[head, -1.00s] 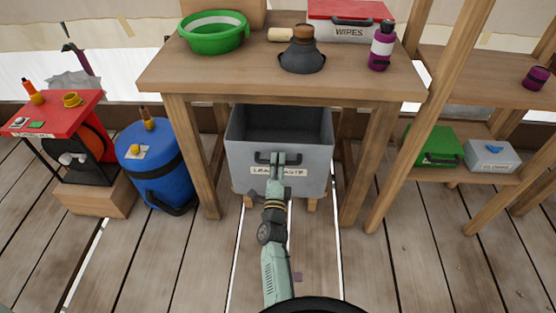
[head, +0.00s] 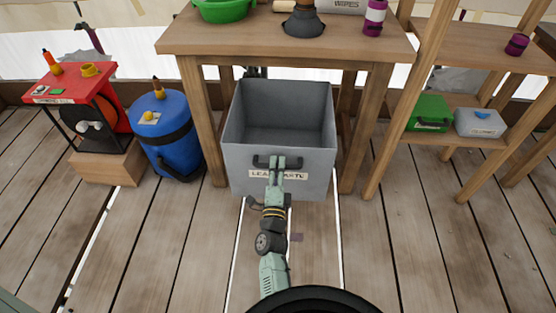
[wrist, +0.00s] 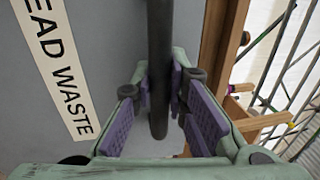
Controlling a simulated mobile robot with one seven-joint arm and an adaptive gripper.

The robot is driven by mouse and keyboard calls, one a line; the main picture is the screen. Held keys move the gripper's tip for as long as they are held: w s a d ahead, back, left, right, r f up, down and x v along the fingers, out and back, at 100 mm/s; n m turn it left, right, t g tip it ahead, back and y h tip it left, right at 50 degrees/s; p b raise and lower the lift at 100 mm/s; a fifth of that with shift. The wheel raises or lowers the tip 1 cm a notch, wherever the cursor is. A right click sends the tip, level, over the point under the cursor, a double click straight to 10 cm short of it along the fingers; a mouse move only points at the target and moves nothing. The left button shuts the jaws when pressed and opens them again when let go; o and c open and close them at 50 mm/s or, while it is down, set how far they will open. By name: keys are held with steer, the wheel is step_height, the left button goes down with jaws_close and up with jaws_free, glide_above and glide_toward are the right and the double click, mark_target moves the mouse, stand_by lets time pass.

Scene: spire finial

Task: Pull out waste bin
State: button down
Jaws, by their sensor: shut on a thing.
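The grey waste bin (head: 232,162) stands partly out from under the wooden table, its open top facing up and its inside looking empty. A label reading "LEAD WASTE" is on its front, partly covered by my gripper in the head view. The bin's black handle (head: 262,161) is on the front above the label. My gripper (head: 275,165) is shut on the handle. In the wrist view the dark handle bar (wrist: 160,60) runs between the purple finger pads of my gripper (wrist: 166,100). The label (wrist: 55,65) shows at the left there.
The wooden table (head: 180,42) stands over the bin's back part, its legs on both sides. A blue barrel (head: 160,135) and a red stand (head: 72,82) are at left. A wooden shelf (head: 460,140) is at right. The plank floor in front is clear.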

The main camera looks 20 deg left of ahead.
steer(key=shift+r+v, duration=0.15)
steer(key=shift+v, duration=0.5)
steer(key=shift+r+v, duration=0.1)
steer(key=shift+v, duration=0.6)
steer(key=c, duration=1.6)
jaws_free()
steer(key=shift+o, duration=0.2)
steer(key=shift+s, duration=0.1)
